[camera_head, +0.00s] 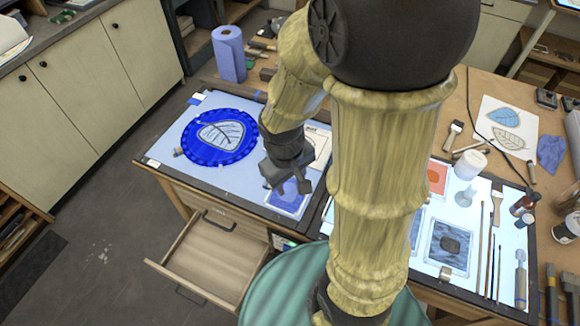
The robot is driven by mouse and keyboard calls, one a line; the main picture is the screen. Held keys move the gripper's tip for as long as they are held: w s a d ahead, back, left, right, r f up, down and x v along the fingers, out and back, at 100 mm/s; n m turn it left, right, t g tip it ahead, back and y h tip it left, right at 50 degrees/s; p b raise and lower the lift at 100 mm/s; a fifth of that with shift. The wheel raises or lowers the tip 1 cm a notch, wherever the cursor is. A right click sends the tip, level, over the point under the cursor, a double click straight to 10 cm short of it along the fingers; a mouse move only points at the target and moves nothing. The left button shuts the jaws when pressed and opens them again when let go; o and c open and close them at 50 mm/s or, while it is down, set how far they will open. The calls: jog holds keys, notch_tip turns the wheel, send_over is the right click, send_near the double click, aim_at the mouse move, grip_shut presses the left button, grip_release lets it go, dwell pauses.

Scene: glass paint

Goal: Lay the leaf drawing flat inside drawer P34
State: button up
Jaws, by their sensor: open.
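An open, empty wooden drawer (213,258) is pulled out below the left part of the worktable; I cannot read a number on it. A white sheet with a blue leaf and a grey leaf (511,151) lies at the table's back right. A grey leaf drawing (232,136) also shows inside a blue round piece (186,137) on the left light panel. I cannot tell which is the leaf drawing meant. My gripper (287,188) points down, open and empty, over a blue square pane (296,208) near the panel's front edge, right of the blue round piece.
A blue paper roll (229,55) stands at the back left of the table. Brushes (483,225), jars and panes crowd the right light panel. My arm hides the table's middle. The floor (95,185) left of the drawer is clear.

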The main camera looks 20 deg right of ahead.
jog(key=r+m+t, duration=0.1)
jog(key=w+r+m+y, duration=0.1)
jog(key=r+m, duration=0.1)
jog(key=shift+d+t, duration=0.1)
jog(key=shift+t, duration=0.3)
jog(key=shift+o, duration=0.4)
jog(key=w+a+f+n+h+p, duration=0.1)
jog(key=w+a+n+p, duration=0.1)
jog(key=w+n, duration=0.6)
jog(key=w+a+f+n+h+p, duration=0.1)
jog(key=w+n, duration=0.8)
jog(key=n, duration=0.9)
jog(key=f+h+p, duration=0.1)
jog(key=p, duration=0.1)
jog(key=shift+a+f+n+t+p, duration=0.25)
jog(key=shift+a+n+t+p, duration=0.05)
jog(key=shift+a+n, duration=0.1)
jog(key=shift+w+f, duration=0.1)
